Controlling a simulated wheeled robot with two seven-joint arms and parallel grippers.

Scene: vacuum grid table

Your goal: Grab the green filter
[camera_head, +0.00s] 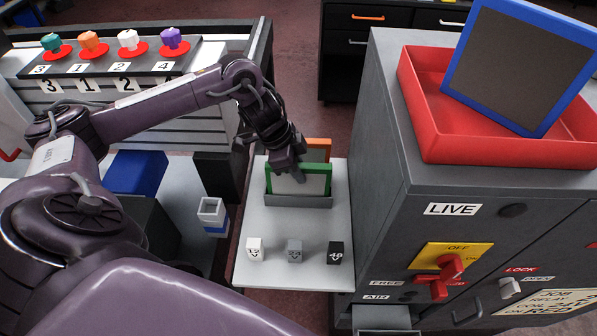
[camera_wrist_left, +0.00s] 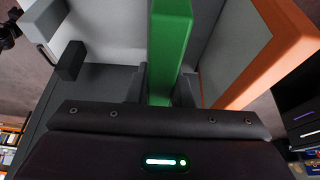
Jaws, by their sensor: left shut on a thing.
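The green filter (camera_head: 326,184) is a green-framed panel with a pale face. It stands upright in a grey holder (camera_head: 299,201) on the small white table. My left gripper (camera_head: 287,172) reaches down from above and is shut on the filter's top edge. In the left wrist view, the green frame bar (camera_wrist_left: 170,50) runs between the two fingers (camera_wrist_left: 164,88). An orange-framed filter (camera_head: 319,145) stands just behind the green one. My right gripper is not in view.
White, grey and black small blocks (camera_head: 295,251) stand at the front of the white table (camera_head: 262,280). A grey cabinet (camera_head: 400,130) rises close on the right, with a red tray (camera_head: 440,145) holding a blue-framed filter (camera_head: 520,65). A rack with coloured knobs (camera_head: 90,42) stands at the back left.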

